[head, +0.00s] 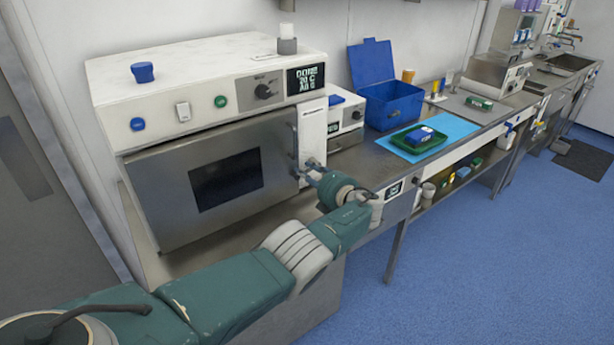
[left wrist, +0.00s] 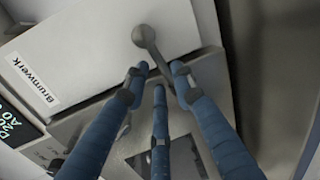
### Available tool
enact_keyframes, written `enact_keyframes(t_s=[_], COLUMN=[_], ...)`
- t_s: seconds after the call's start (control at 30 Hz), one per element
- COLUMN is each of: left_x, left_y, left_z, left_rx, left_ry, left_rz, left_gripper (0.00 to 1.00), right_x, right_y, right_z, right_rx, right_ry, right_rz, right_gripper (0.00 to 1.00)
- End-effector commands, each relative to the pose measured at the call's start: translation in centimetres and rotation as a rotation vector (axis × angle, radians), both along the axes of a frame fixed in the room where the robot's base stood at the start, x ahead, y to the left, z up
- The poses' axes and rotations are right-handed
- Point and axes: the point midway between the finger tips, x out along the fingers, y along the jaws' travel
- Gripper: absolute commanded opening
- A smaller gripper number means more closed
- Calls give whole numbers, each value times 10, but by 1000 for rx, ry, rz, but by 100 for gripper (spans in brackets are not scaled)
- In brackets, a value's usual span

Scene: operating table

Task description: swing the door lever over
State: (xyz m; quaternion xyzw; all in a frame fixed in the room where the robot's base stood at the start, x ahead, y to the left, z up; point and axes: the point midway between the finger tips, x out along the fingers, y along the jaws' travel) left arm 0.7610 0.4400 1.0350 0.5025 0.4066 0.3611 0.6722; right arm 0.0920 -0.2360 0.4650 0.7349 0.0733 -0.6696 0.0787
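The door lever (left wrist: 148,42) is a grey bar with a round pivot on the pale oven panel in the left wrist view. It slants down to the right, and its lower end is partly hidden by my fingers. In the head view the lever's area is at the right edge of the oven door (head: 160,205), which looks closed. My left gripper (head: 308,168) is at that edge. In the left wrist view its blue fingers (left wrist: 160,80) are apart, with tips close around the lever's lower end; contact is unclear. My right gripper is not in view.
The oven (head: 115,85) stands at the counter's left, with a blue knob-like item (head: 142,72) and a grey-white cup (head: 287,45) on top. To the right are a blue box (head: 393,106) and a green tray (head: 402,143) on a blue mat. Blue floor (head: 470,270) is clear.

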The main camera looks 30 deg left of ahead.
Motion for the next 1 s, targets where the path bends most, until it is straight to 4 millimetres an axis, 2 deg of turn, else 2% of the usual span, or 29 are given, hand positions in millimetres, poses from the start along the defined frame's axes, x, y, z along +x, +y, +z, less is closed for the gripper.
enact_keyframes(t_s=[0.37, 0.57, 0.77, 1.0], left_x=[-2, -5, -15, -36], left_y=[-2, -12, -30, -78], left_z=[-3, -3, 1, 13], left_rx=[-3, -2, -6, -4], left_ry=[6, 3, 4, 3], left_rz=[0, -1, -1, -2], left_gripper=[35, 35, 35, 35], right_x=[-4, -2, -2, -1], right_y=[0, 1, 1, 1], right_z=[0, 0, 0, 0], right_rx=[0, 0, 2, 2], right_ry=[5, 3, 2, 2], right_rz=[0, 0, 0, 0], right_gripper=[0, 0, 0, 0])
